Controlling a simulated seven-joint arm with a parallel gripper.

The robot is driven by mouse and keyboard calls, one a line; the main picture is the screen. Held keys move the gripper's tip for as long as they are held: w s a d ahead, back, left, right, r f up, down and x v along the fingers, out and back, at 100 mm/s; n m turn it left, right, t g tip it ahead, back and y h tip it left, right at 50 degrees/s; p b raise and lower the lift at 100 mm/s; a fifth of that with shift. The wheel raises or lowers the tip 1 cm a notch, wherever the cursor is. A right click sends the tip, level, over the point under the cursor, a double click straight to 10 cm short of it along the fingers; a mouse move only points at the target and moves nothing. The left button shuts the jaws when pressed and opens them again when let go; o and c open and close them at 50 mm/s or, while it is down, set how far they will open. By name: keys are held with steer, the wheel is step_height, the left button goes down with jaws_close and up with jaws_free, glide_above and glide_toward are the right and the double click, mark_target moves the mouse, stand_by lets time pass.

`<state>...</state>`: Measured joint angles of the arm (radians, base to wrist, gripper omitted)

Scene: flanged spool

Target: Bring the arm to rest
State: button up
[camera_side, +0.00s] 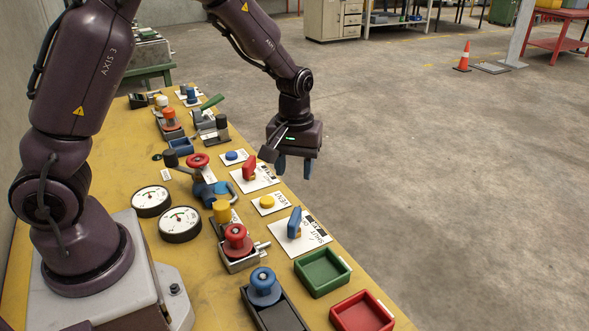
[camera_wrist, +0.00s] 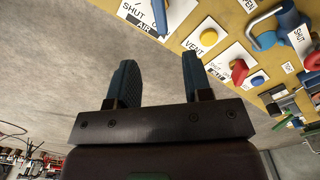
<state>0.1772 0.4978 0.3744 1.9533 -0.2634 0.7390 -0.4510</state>
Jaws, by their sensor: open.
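My gripper (camera_side: 293,166) hangs with its blue fingers pointing down, beyond the right edge of the yellow bench and above the floor. Its two fingers stand apart in the wrist view (camera_wrist: 158,70), with nothing between them. A blue flanged spool (camera_side: 264,286) stands upright at the end of a dark slotted tray (camera_side: 281,316) near the front of the bench. A red flanged spool (camera_side: 236,240) stands in a grey metal holder (camera_side: 240,263). My gripper is apart from both and touches nothing.
On the yellow bench (camera_side: 120,190) are a green tray (camera_side: 322,272), a red tray (camera_side: 362,313), a blue lever (camera_side: 294,222), a red lever (camera_side: 249,167), a yellow button (camera_side: 267,201) and two gauges (camera_side: 180,222).

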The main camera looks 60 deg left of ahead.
steer(key=s+d+r+m+t, duration=0.2)
steer(key=s+r+m, duration=0.2)
steer(key=s+r, duration=0.5)
steer(key=s+d+r+m+t, duration=0.3)
steer(key=s+r+m, duration=0.2)
steer(key=s+r, duration=0.4)
steer(key=shift+r+t, duration=0.25)
steer(key=shift+t, duration=0.05)
stand_by(0.7)
